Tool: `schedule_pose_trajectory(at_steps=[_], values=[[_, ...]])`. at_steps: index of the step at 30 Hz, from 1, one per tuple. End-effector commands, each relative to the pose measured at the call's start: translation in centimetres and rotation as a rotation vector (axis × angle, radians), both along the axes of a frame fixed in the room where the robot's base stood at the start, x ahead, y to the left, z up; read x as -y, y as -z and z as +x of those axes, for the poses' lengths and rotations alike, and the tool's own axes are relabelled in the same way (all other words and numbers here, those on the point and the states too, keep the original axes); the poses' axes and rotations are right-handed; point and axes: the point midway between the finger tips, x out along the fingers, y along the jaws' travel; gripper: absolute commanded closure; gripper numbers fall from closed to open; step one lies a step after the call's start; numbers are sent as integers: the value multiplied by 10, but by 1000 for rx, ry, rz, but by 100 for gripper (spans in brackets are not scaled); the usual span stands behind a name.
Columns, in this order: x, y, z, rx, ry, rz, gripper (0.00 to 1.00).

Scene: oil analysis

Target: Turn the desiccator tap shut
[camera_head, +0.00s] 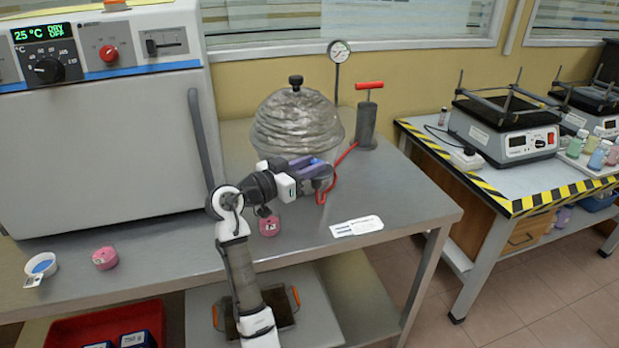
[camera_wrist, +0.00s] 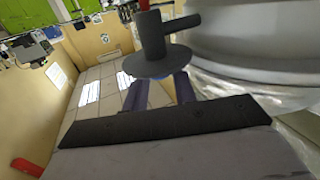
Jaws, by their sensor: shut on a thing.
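The desiccator (camera_head: 292,125) stands on the grey bench, its domed top wrapped in a crumpled clear cover with a dark knob on top. My gripper (camera_head: 322,174) is at its lower right front, by the red hose (camera_head: 345,155). In the wrist view my gripper (camera_wrist: 160,92) has its two purple fingers shut on the dark grey tap (camera_wrist: 152,55), which shows a round disc, a thick stem and a short side stub. The desiccator's grey rim (camera_wrist: 265,75) is close on the right. The fingertips are partly hidden behind the disc.
A hand pump (camera_head: 367,120) with a red handle and a pressure gauge (camera_head: 339,52) stand behind the gripper. An oven (camera_head: 100,140) fills the left. Pink tins (camera_head: 105,257) and a paper label (camera_head: 356,226) lie on the bench.

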Motion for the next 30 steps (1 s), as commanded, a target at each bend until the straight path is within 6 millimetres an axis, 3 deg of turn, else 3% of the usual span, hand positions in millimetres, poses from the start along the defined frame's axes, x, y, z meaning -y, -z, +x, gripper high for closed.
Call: schedule_pose_trajectory(at_steps=[20, 21, 25, 30], values=[[0, 3, 1, -8, 64, 2, 96], [0, 3, 1, -8, 63, 2, 69], [0, 2, 1, -6, 62, 2, 52], [0, 1, 1, -4, 61, 1, 51]])
